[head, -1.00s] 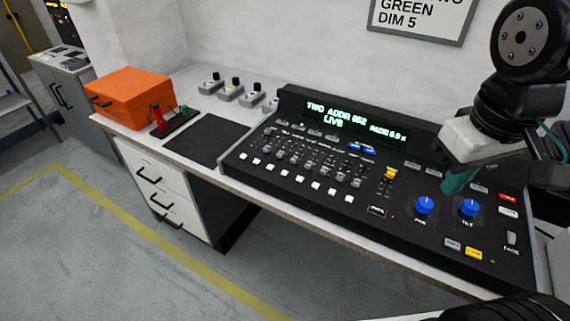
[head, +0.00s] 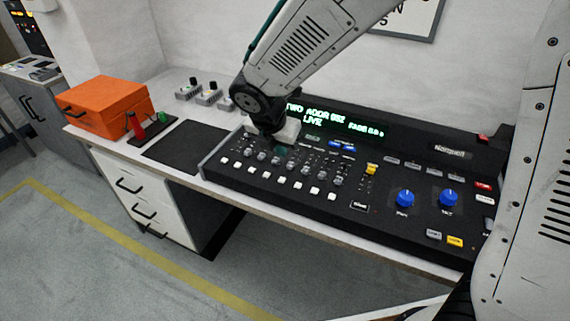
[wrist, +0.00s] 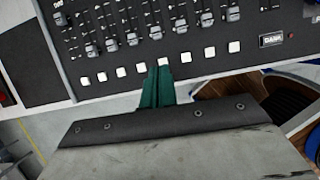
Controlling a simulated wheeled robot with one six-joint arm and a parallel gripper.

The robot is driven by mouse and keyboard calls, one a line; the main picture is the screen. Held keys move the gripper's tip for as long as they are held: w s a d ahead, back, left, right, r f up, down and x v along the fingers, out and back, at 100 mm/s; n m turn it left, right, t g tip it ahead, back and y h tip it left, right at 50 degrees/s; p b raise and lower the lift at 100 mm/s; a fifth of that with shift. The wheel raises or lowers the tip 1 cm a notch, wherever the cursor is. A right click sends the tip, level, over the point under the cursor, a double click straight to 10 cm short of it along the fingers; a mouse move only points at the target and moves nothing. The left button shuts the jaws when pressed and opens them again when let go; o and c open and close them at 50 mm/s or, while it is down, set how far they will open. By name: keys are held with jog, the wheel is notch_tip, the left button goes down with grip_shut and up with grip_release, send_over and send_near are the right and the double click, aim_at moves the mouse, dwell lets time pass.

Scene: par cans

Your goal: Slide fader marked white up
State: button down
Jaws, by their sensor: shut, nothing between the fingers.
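The lighting console (head: 300,215) lies on the bench and has a row of grey faders (head: 262,156), also in the wrist view (wrist: 132,39). Their labels are too small to read, so I cannot tell which is marked white. My gripper (head: 282,152) is over the left-middle part of this fader bank, its tips partly hidden by the wrist. In the wrist view the green fingers (wrist: 159,80) are together and empty, over the row of white buttons, below the fader knobs in the picture. Whether they touch the console is unclear.
A yellow fader (head: 371,169) and two blue knobs (head: 405,198) are to the right. The lit display (head: 330,120) stands behind the faders. A black mat (head: 185,145) and an orange case (head: 106,105) lie to the left. Small grey boxes (head: 208,97) stand at the back.

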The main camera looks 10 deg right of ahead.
aim_at(287, 172)
jog(key=x, duration=1)
jog(key=shift+w+a, duration=0.1)
jog(key=shift+w, duration=0.05)
